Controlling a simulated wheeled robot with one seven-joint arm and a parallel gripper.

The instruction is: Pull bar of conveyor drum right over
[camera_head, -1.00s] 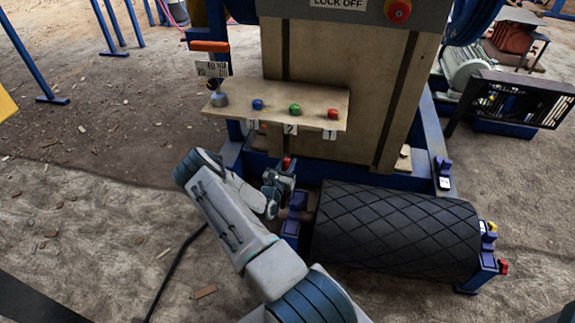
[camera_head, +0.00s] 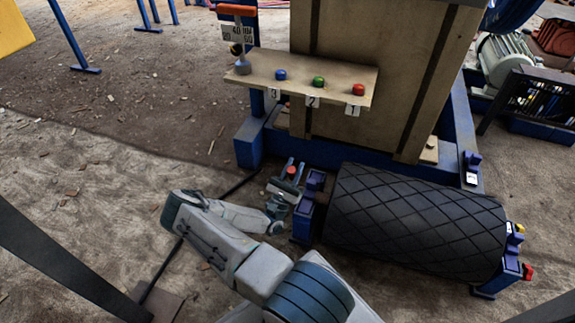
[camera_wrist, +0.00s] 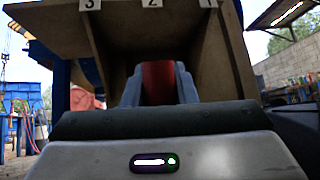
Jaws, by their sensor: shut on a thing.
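The conveyor drum (camera_head: 415,222) is a black roller with a diamond pattern, lying at the foot of the machine. A blue bracket (camera_head: 306,208) stands at its left end. At its right end are a red bar (camera_head: 528,271) and a yellow piece (camera_head: 520,228). My gripper (camera_head: 290,172) is just left of the left bracket and is shut on a red bar (camera_head: 292,170). In the wrist view this red bar (camera_wrist: 158,82) shows between the two fingers. Whether it still joins the bracket is hidden by the gripper.
A board (camera_head: 310,80) with blue, green and red buttons juts out above my gripper. The machine's blue frame (camera_head: 250,143) stands behind it. A dark slatted box (camera_head: 540,97) is at the right. The ground at the left is mostly clear.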

